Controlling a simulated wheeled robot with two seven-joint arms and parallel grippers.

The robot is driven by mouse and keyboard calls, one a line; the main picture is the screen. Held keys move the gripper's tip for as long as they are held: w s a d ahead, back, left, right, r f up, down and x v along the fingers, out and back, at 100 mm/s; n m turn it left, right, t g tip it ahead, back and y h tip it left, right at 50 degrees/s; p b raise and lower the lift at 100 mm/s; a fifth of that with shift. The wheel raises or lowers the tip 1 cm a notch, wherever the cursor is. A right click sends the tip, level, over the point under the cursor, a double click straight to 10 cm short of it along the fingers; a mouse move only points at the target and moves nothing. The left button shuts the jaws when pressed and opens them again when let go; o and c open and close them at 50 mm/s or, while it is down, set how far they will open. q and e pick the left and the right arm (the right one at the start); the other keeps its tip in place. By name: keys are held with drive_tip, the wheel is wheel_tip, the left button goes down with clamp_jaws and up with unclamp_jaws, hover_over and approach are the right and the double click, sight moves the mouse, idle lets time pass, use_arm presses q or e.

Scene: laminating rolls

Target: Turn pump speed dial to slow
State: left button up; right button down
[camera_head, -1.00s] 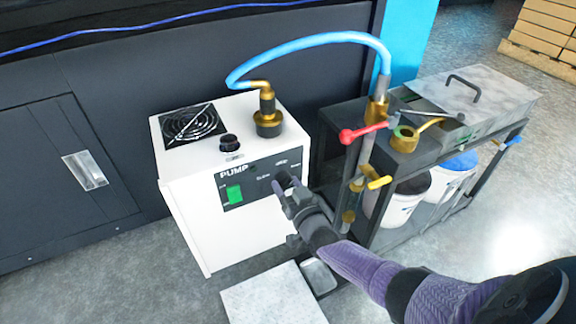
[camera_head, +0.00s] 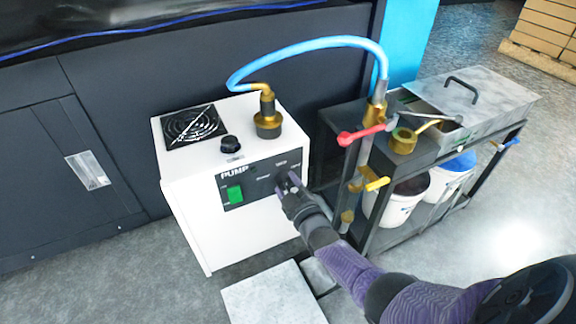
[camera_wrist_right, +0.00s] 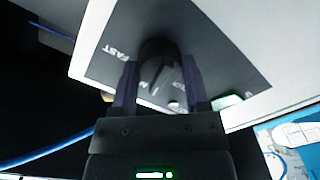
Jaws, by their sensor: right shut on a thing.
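The white pump box (camera_head: 240,245) stands on the floor with a dark control panel (camera_head: 255,186) on its front. A green switch (camera_head: 235,194) sits at the panel's left. The black speed dial (camera_wrist_right: 157,62) is between my right gripper's fingers in the right wrist view, beside the word FAST on the panel. In the head view, my right gripper (camera_head: 287,188) covers most of the dial at the panel's right side. It is shut on the dial. The dial's exact pointer setting is hard to read. My left gripper is not in view.
A blue hose (camera_head: 305,46) runs from the brass fitting (camera_head: 267,122) on the pump top to a pipe with a red-handled valve (camera_head: 362,134). A dark cart with white buckets (camera_head: 398,207) stands at the right. A pale slab (camera_head: 272,298) lies below the pump.

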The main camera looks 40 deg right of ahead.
drive_tip(key=n, duration=0.4)
drive_tip(key=shift+f+n, duration=0.1)
drive_tip(key=shift+n, duration=1.3)
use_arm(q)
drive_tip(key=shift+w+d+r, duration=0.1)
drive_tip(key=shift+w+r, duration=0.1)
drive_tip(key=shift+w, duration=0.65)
use_arm(e)
drive_tip(key=shift+n, duration=1.1)
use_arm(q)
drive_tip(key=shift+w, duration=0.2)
use_arm(e)
drive_tip(key=shift+c, duration=0.5)
unclamp_jaws()
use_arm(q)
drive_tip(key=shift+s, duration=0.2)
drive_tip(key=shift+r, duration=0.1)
use_arm(e)
drive_tip(key=shift+s, duration=0.1)
